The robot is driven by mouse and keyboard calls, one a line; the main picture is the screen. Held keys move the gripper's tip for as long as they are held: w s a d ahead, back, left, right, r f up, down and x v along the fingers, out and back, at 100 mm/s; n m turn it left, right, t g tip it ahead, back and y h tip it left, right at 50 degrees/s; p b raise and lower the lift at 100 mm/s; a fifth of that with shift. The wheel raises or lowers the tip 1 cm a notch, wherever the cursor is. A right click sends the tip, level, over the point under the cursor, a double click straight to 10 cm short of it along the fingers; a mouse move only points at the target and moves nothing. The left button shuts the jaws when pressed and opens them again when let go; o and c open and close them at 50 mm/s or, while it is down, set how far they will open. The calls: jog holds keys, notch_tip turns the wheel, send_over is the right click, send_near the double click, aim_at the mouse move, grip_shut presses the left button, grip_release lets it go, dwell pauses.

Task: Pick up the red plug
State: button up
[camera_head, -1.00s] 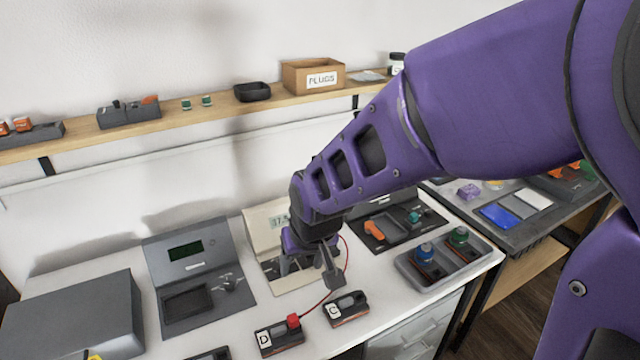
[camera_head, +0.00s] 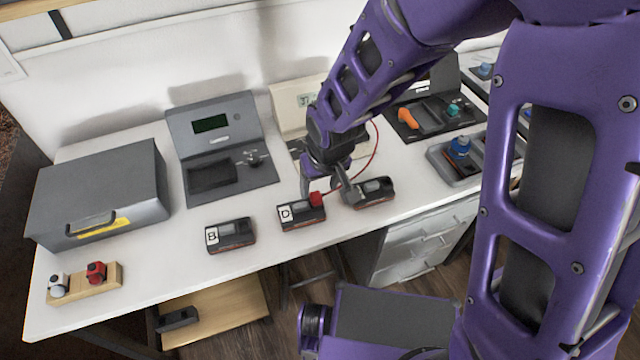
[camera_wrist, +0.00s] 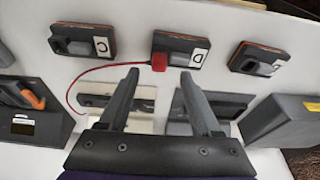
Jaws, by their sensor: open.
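A red plug (camera_head: 316,198) with a red cable sits at the right end of the dark module marked D (camera_head: 302,216) on the white bench. My gripper (camera_head: 328,194) is open, with its fingers just above and around this plug's area. In the wrist view the red plug (camera_wrist: 159,62) lies just ahead of the gap between the open fingertips (camera_wrist: 160,76), which appear empty. A second red, plug-like piece (camera_head: 96,273) stands on a wooden holder (camera_head: 112,279) at the bench's left front, beside a white one (camera_head: 58,285).
Module B (camera_head: 230,236) lies left of D, and module C (camera_head: 374,191) lies close to its right, partly behind a finger. A grey case (camera_head: 100,195) and a grey device (camera_head: 222,150) stand behind.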

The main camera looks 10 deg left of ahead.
aim_at(316, 195)
jog(key=b+x, duration=0.1)
jog(key=x, duration=0.2)
jog(key=b+x, duration=0.2)
jog(key=shift+w+a+f, duration=0.15)
jog(key=shift+w+f, duration=0.15)
jog(key=shift+r, duration=0.1)
grip_shut()
